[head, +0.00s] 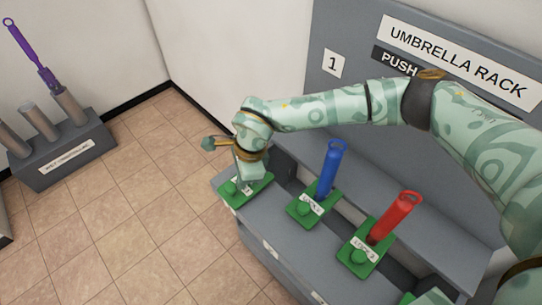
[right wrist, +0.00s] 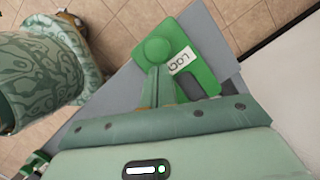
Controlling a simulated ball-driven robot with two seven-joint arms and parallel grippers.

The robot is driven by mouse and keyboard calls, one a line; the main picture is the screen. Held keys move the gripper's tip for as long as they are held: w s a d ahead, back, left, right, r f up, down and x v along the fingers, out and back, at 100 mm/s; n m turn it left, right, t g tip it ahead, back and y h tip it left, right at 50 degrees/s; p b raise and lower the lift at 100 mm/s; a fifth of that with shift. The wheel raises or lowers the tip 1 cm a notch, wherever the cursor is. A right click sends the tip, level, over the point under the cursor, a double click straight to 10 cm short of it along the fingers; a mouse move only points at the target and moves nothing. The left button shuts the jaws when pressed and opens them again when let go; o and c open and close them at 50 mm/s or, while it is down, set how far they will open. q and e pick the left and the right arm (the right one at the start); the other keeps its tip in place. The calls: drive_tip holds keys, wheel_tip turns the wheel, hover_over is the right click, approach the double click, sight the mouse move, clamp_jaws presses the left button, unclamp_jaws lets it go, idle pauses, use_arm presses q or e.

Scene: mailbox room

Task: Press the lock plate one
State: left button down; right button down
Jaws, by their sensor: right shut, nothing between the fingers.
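The lock plate at the far left of the rack (head: 262,190) is green with a round green button and a white label. It also shows in the right wrist view (right wrist: 193,45), with its round button (right wrist: 155,50) and a partly readable label. My right gripper (head: 245,181) is shut and empty, pointing down over this plate. In the right wrist view its fingertips (right wrist: 156,70) sit just beside the button, at its near edge. I cannot tell whether they touch the button or plate. The gripper hides part of the plate in the head view. My left gripper is not in view.
The grey umbrella rack (head: 222,183) has more green plates, with a blue umbrella (head: 329,170) and a red umbrella (head: 393,219) standing right of the gripper. A sign with "1" (head: 333,64) is behind. Another stand (head: 65,160) holds a purple umbrella (head: 32,52). Tiled floor lies clear between.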

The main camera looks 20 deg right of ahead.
sight(258, 188)
drive_tip(key=shift+s+r, duration=0.1)
